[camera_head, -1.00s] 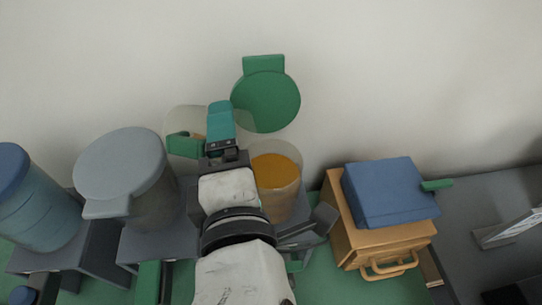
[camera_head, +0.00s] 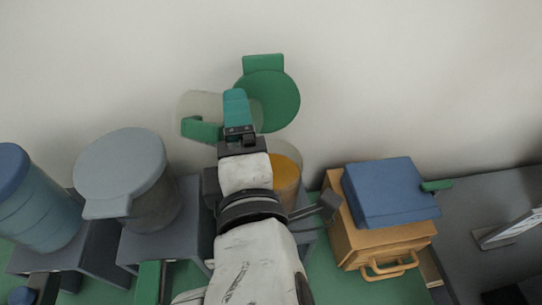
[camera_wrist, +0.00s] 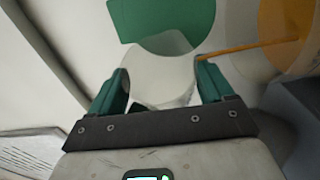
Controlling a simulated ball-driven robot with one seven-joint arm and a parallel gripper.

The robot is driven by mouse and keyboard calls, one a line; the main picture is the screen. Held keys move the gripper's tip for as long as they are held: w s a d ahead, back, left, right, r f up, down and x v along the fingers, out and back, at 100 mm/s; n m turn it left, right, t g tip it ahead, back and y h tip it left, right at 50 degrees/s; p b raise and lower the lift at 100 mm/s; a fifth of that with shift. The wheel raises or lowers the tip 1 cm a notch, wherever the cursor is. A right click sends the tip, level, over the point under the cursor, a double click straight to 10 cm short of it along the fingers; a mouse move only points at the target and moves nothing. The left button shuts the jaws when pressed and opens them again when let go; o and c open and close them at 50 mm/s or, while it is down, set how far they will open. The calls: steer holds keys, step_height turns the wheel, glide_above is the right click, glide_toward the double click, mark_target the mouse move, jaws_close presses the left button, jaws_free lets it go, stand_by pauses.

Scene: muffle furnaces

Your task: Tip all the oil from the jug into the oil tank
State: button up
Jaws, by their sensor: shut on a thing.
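My gripper (camera_head: 236,108) is shut on the jug (camera_head: 203,105), a clear vessel with a green handle (camera_head: 203,130). It holds the jug up, tilted, beside the open lid. In the wrist view the jug (camera_wrist: 160,78) is between the teal fingers (camera_wrist: 162,90). A thin orange stream (camera_wrist: 250,48) runs from the jug's edge towards the oil in the tank. The oil tank (camera_head: 288,178) is a clear cylinder with orange oil, partly hidden by my arm. Its green lid (camera_head: 272,98) stands open. How much oil is in the jug cannot be told.
Left of my arm stands a grey-lidded tank (camera_head: 120,170), and further left a blue one (camera_head: 35,210). Right is an orange box (camera_head: 378,245) with a blue lid (camera_head: 390,190). The wall is close behind the tanks.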

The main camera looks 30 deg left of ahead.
steer(key=shift+w, duration=0.6)
steer(key=shift+s+d, duration=0.15)
steer(key=shift+s, duration=1)
steer(key=shift+w, duration=0.1)
steer(key=shift+d+m+t+b, duration=0.15)
steer(key=shift+m+t+b, duration=0.15)
steer(key=shift+m+b, duration=0.2)
steer(key=shift+w+r+p, duration=0.2)
steer(key=shift+w+p, duration=0.1)
steer(key=shift+w, duration=0.55)
steer(key=shift+w+a+f, duration=0.1)
steer(key=shift+w+a, duration=0.1)
steer(key=shift+w, duration=0.15)
steer(key=shift+s+p, duration=0.1)
steer(key=shift+p, duration=0.2)
